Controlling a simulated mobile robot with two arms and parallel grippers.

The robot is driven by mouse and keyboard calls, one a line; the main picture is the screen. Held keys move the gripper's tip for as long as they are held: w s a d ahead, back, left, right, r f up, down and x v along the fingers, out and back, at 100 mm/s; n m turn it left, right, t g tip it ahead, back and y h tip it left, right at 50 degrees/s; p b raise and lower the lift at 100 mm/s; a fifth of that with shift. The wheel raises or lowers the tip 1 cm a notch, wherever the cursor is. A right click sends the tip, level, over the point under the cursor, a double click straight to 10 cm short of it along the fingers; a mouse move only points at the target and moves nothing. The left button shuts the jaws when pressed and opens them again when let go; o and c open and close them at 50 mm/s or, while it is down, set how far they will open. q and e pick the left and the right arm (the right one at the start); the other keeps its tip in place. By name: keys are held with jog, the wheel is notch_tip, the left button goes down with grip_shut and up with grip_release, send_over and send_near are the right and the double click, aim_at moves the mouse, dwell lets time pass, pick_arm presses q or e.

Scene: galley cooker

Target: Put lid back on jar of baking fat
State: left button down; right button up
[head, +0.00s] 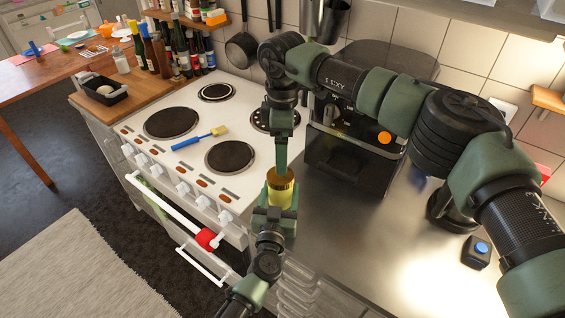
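The jar of baking fat (281,199) shows as a yellow body near the counter's front left corner, beside the cooker. A gold lid (280,181) is at its top; whether it is seated or just above the rim I cannot tell. My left gripper (279,208) comes up from below, with its fingers on both sides of the jar, and looks shut on it. My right gripper (281,168) points down from above, its fingertips at the lid. Its fingers are seen edge-on and overlap, so their opening is hidden.
The white cooker (200,125) with dark hotplates is to the left, a blue-handled brush (199,138) on it. The steel counter (350,235) is clear in front. A blue-buttoned box (477,252) is at right.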

aim_at(278, 201)
jog(key=shift+r, duration=2.3)
pick_arm(q)
jog(key=shift+c, duration=1.2)
grip_release()
pick_arm(e)
jog(key=shift+w, duration=0.1)
pick_arm(q)
jog(key=s, duration=0.2)
jog(key=s+a, duration=0.1)
jog(key=s, duration=0.4)
jog(key=shift+s+a, duration=0.15)
jog(key=shift+s, duration=0.05)
